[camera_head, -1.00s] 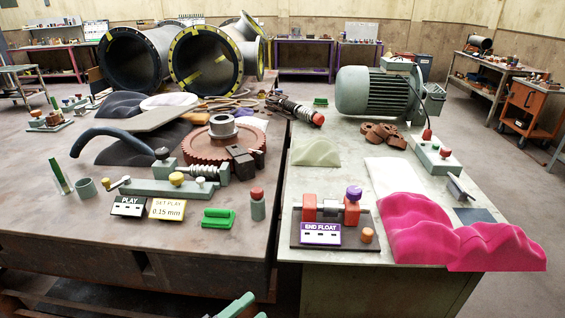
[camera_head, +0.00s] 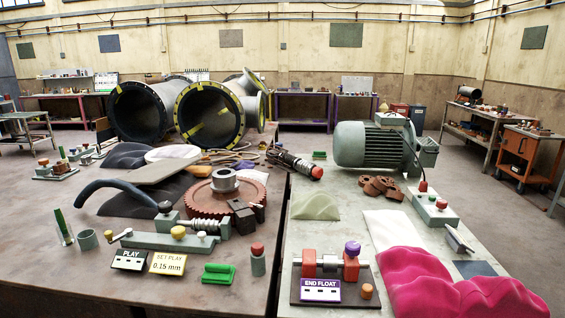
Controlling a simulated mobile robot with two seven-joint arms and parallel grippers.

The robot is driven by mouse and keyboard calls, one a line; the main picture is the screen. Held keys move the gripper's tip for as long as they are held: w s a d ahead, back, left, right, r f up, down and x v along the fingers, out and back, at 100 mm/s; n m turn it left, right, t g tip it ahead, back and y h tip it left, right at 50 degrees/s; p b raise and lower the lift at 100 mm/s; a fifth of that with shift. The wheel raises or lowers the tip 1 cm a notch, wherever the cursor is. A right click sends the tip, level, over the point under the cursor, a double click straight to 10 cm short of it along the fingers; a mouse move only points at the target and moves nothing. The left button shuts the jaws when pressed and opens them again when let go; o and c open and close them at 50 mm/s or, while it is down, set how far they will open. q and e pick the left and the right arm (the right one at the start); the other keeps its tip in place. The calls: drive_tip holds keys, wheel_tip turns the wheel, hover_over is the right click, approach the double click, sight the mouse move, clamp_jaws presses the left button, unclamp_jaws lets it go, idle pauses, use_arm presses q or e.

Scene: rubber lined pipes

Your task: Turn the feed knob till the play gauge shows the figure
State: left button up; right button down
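The play gauge (camera_head: 130,259) is a small sign reading PLAY, with a display of dashes and no figure. Next to it a yellow-edged card (camera_head: 167,263) reads SET PLAY 0.15 mm. Behind them on the left bench is a grey-green fixture (camera_head: 170,243) with a yellow-tipped crank at its left end, a yellow knob (camera_head: 178,232) on top and a dark knob (camera_head: 165,207) behind. I cannot tell which is the feed knob. A worm shaft (camera_head: 197,226) meets a large red-brown gear wheel (camera_head: 215,200). Neither of my grippers is in view.
A green block (camera_head: 218,274) and a red-capped cylinder (camera_head: 258,260) stand right of the cards. Across a gap, the right bench holds an END FLOAT fixture (camera_head: 330,270), pink cloth (camera_head: 420,280) and a motor (camera_head: 372,145). Large pipes (camera_head: 208,115) lie behind.

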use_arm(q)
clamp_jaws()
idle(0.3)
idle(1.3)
